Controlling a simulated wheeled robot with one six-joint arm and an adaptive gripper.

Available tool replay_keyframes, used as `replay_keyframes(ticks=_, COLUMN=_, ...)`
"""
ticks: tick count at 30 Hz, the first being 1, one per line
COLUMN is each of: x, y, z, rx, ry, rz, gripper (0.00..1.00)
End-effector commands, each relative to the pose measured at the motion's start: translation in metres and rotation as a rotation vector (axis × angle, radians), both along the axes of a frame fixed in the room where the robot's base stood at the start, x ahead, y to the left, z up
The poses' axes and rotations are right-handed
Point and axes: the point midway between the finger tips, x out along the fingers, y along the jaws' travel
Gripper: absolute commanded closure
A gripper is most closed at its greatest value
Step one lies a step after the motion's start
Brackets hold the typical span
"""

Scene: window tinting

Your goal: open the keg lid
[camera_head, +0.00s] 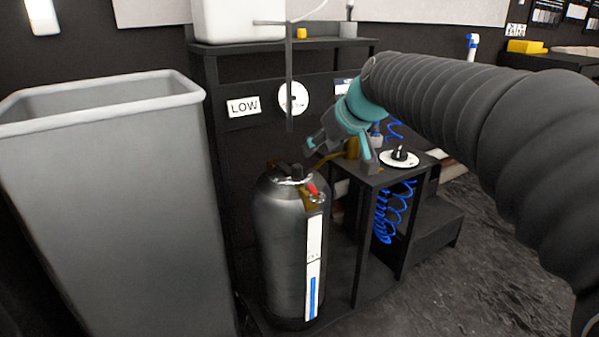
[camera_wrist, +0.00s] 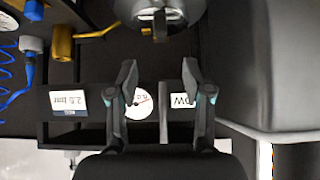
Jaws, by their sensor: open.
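The keg (camera_head: 283,245) is a dark metallic cylinder standing upright, with a white and blue strip down its side. Its lid (camera_head: 290,179) is on top with a black part, and a red-tipped fitting (camera_head: 313,190) sits at the front right. My gripper (camera_head: 341,157) is open and empty, above and to the right of the keg top. In the wrist view the keg top (camera_wrist: 135,10) is cut off by the upper edge, beyond the two spread fingers of my gripper (camera_wrist: 158,75). Most of the lid is out of that view.
A tall grey bin (camera_head: 105,200) stands close left of the keg. A black rack (camera_head: 345,95) with a LOW sign (camera_head: 243,106) and gauge (camera_head: 293,98) is behind. A small black stand with a dial (camera_head: 400,157) and blue coiled hose (camera_head: 390,215) is right.

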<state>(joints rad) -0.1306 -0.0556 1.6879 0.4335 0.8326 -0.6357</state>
Motion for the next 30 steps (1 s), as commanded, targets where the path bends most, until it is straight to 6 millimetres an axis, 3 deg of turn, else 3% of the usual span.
replay_keyframes(ticks=7, x=0.016, y=0.011, z=-0.014, rx=0.001, ry=-0.005, rz=0.011, gripper=0.50)
replay_keyframes(ticks=22, x=0.068, y=0.046, z=-0.078, rx=0.001, ry=-0.003, rz=0.010, gripper=0.50)
replay_keyframes(ticks=30, x=0.083, y=0.056, z=-0.095, rx=0.002, ry=-0.006, rz=0.008, gripper=0.50)
